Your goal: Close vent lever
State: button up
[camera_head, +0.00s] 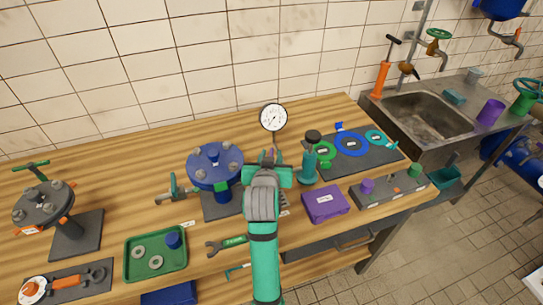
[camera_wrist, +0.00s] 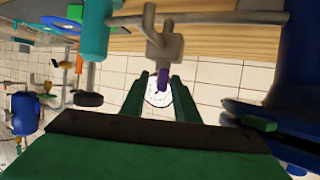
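In the wrist view, which is upside down, a small grey valve fitting (camera_wrist: 163,45) on a grey pipe carries a short purple lever (camera_wrist: 163,78), likely the vent lever. My gripper (camera_wrist: 160,82) is open, with its two dark green fingers on either side of the purple lever and a gap on each side. I cannot tell how far the fingertips reach past the lever.
A blue flanged vessel (camera_head: 214,170) stands close to the left of my gripper, and a teal cylinder (camera_head: 309,165) close to the right. A purple box (camera_head: 325,203) and a green wrench (camera_head: 233,242) lie nearer. A green tray (camera_head: 156,252) is at the left.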

jog(key=d+v, duration=0.1)
jog(key=v, duration=0.9)
jog(key=shift+s+a, duration=0.4)
jog(key=shift+a, duration=0.15)
jog(key=shift+r, duration=0.1)
